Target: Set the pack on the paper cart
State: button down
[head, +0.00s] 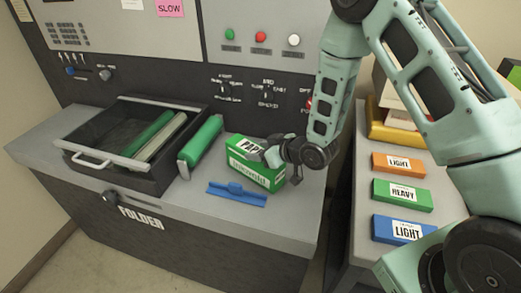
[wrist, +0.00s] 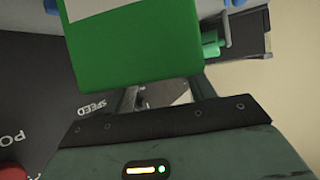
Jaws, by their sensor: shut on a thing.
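The pack, a green box with a white label (head: 249,172), is at the right part of the folder's grey top in the head view. My gripper (head: 268,156) is shut on its upper right side. I cannot tell whether the pack touches the top. In the wrist view the green pack (wrist: 135,50) fills the upper middle, just beyond my gripper's fingers (wrist: 160,95). What seems to be the paper cart (head: 358,228) stands at the right, beyond a gap, partly hidden by my arm.
An orange pack (head: 398,163), a green pack (head: 402,194) and a blue pack (head: 402,228) lie on the cart, with a yellow tray (head: 390,133) behind. A blue clip-like piece (head: 237,194), a green roller (head: 202,141) and an open drawer (head: 90,157) are on the folder.

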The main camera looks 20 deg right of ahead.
jog(key=shift+f, duration=0.1)
jog(key=c, duration=0.5)
grip_release()
